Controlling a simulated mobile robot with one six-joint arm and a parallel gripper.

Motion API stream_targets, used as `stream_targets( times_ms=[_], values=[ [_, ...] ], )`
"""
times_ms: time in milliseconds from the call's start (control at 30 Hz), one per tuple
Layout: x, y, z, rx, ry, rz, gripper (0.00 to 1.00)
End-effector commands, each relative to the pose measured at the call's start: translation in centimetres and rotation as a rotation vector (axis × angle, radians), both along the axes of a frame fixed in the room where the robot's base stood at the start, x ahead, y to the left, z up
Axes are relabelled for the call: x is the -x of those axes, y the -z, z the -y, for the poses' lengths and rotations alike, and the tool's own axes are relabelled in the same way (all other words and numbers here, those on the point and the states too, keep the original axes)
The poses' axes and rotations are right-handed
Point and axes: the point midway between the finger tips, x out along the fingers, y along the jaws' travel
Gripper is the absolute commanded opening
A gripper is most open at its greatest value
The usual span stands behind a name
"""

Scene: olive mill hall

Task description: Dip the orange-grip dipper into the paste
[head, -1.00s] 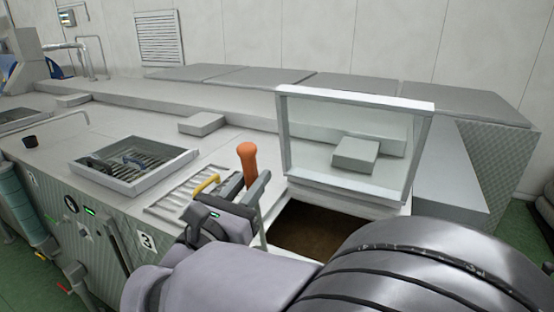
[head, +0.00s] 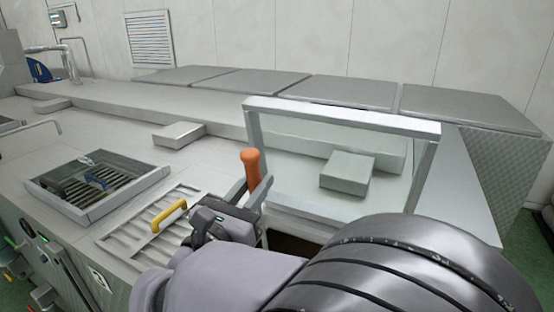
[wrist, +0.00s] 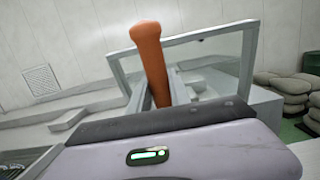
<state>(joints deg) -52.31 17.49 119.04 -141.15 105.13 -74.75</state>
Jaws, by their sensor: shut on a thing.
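The dipper's orange grip (head: 251,172) stands upright between the fingers of my gripper (head: 250,190), which is shut on it. In the wrist view the orange grip (wrist: 150,62) rises above the gripper body and leans slightly. The dipper's lower end is hidden behind my gripper and arm. The hatch opening (head: 290,246) shows as a dark strip behind my arm, below the raised clear lid (head: 300,165). The paste inside cannot be made out now. My gripper is at the left front side of this opening.
A slatted grate with a yellow handle (head: 168,216) lies left of my gripper. A framed tray (head: 70,207) with dark tools on a grating is farther left. Grey blocks (head: 179,135) stand on the steel top. The raised lid frame stands close behind my gripper.

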Motion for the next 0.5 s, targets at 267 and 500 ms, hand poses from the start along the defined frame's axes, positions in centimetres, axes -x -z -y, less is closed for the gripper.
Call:
stream_targets(
  times_ms=[267,500],
  values=[
    [-2.0,5.4,0.8,-0.022,0.001,-0.058,0.0],
    [-3.0,10.3,1.3,-0.035,0.001,-0.086,0.0]
  ],
)
